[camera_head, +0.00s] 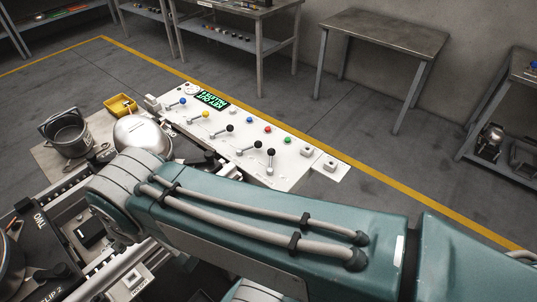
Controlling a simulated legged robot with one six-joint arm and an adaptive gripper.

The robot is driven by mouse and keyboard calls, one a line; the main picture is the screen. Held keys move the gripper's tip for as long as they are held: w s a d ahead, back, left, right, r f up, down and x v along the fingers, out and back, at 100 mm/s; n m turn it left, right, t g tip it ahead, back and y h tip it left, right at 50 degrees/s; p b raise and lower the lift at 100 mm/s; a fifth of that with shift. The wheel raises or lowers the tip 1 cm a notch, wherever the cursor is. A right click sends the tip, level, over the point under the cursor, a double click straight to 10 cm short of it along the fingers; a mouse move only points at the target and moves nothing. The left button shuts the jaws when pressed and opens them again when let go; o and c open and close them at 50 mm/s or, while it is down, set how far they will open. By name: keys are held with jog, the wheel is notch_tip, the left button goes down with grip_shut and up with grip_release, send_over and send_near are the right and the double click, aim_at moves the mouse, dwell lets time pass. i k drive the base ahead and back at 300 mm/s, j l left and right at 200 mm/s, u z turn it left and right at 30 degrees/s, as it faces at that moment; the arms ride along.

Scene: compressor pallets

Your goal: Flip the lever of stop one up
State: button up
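A white control panel (222,140) lies beyond my arm and carries a row of levers. One lever has a blue knob (183,101), one has a yellow knob (206,114), and three have black knobs: a left one (229,127), a middle one (258,144) and a right one (271,153). The blue, yellow, left black and middle black levers lean with their knobs to the right. The right black lever stands more upright in the picture. No readable label shows which lever belongs to stop one. My teal arm crosses the lower half; my gripper does not show.
A silver domed tank (143,134), a grey bucket (68,134) and a yellow tray (121,105) are left of the panel. A metal table (385,40) stands behind.

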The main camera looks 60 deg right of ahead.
aim_at(271, 152)
jog(key=z, duration=0.45)
jog(key=l+z, duration=0.15)
jog(key=z, duration=0.25)
jog(key=k+l+z, duration=0.1)
jog(key=z, duration=0.35)
jog(key=l+z, duration=0.1)
jog(key=z, duration=0.3)
jog(key=j+z, duration=0.1)
jog(key=z, duration=0.2)
jog(key=i+l+u, duration=0.35)
jog(key=k+j, duration=0.1)
